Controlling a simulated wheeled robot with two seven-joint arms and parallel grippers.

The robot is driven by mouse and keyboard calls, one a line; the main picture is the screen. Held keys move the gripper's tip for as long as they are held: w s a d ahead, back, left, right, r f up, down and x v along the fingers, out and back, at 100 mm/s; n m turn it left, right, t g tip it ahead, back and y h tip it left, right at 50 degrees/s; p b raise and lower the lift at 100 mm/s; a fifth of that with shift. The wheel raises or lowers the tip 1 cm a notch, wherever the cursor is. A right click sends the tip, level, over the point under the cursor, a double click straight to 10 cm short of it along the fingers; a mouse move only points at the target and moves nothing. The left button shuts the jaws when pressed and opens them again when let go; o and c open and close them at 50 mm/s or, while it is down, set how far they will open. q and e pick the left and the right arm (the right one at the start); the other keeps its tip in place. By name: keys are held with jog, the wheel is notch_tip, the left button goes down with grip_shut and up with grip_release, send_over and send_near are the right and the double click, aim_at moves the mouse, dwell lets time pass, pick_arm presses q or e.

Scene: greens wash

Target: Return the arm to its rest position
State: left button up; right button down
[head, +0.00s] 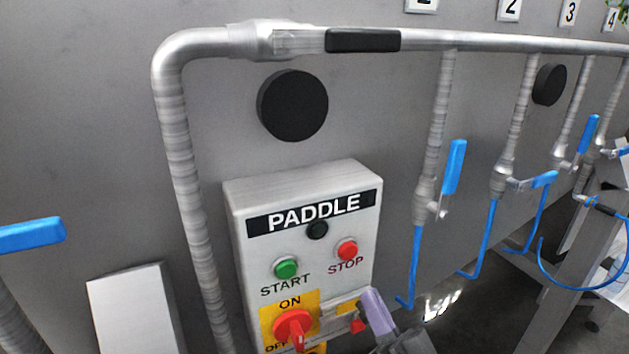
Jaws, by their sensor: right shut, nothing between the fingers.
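My right gripper (376,310) shows at the bottom, just right of centre, with a pale purple fingertip and a grey body cut off by the lower edge. It is shut with nothing in it. Its tip is in front of the lower right corner of the PADDLE control box (236,210); I cannot tell whether it touches the box. The box has a green START button (286,268), a red STOP button (347,250) and a red rotary switch (293,327) on a yellow plate. My left gripper is out of view.
A grey pipe (180,140) runs up and along the wall. Branches with blue valve handles (454,167) and blue hoses (414,265) hang to the right. Another blue handle (30,234) is at the left edge. A grey metal frame (575,265) stands at the right.

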jog(key=s+d+f+n+g+h, duration=0.1)
jog(key=s+f+n+g+h, duration=0.1)
jog(key=s+f+g+h, duration=0.4)
jog(key=s+d+f+n+g+h, duration=0.1)
jog(key=f+g+h, duration=0.1)
jog(key=f+g, duration=0.7)
jog(key=s+d+f+n+g+h, duration=0.1)
jog(key=s+d+f+g+h, duration=0.25)
jog(key=s, duration=0.65)
notch_tip(320, 180, down, 27)
jog(key=s+g+y+b, duration=0.1)
jog(key=g+b, duration=0.1)
jog(key=b, duration=0.7)
jog(key=s+d+f+g+b, duration=0.1)
jog(key=s+f+b, duration=0.4)
jog(key=f, duration=0.6)
jog(key=s+d+f+b, duration=0.1)
jog(key=s+f+b, duration=0.3)
jog(key=s+f, duration=0.6)
jog(key=shift+d+f+n+g+b, duration=0.2)
jog(key=shift+f+n+g+b, duration=0.15)
jog(key=shift+f, duration=0.2)
